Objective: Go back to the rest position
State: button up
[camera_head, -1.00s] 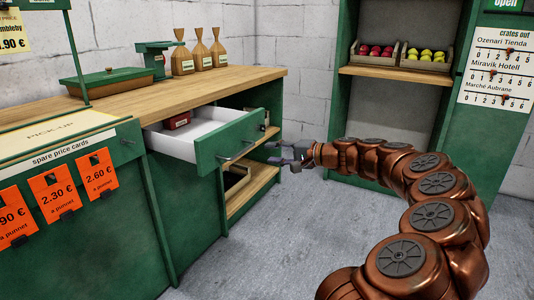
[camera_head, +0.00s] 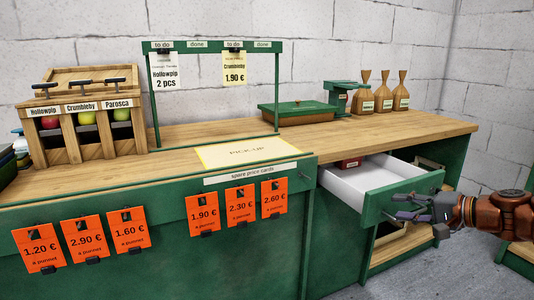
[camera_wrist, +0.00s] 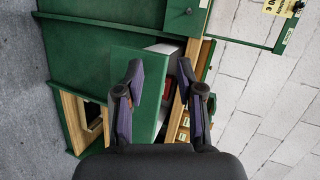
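My gripper (camera_head: 412,207) is at the right in the head view, just in front of the pulled-out drawer's green front (camera_head: 378,205). In the wrist view my gripper (camera_wrist: 161,75) has its two fingers spread apart with nothing held between them. The drawer front (camera_wrist: 135,65) lies behind the fingers there. I cannot tell whether the fingers touch it. The drawer is open, with a white inside (camera_head: 365,180) and a small red box (camera_head: 350,163) at its back.
The green counter with a wooden top (camera_head: 200,130) fills the left and middle. Orange price cards (camera_head: 40,247) hang on its front. Grey floor (camera_head: 440,275) shows at lower right.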

jog(key=s+a+r+n+g+h+p, duration=0.1)
jog(key=s+a+r+n+g+p, duration=0.35)
jog(key=s+a+p, duration=0.5)
jog(key=s+a+r+n+g+h+p, duration=0.1)
jog(key=s+a+r+n+g+p, duration=0.4)
jog(key=a, duration=0.7)
jog(key=s+d+r+g+h+p, duration=0.1)
jog(key=s+r+h+p, duration=0.1)
jog(key=s+p, duration=0.3)
jog(key=s+d+r+g+h+p, duration=0.1)
jog(key=s+d+r+h+p, duration=0.1)
jog(key=s+p, duration=0.4)
jog(key=s+d+r+g+h+p, duration=0.1)
jog(key=s+d+r+h+p, duration=0.1)
jog(key=s+p, duration=0.4)
jog(key=s+r, duration=0.1)
jog(key=s, duration=0.4)
jog(key=shift+r+h, duration=0.35)
jog(key=shift+h, duration=0.05)
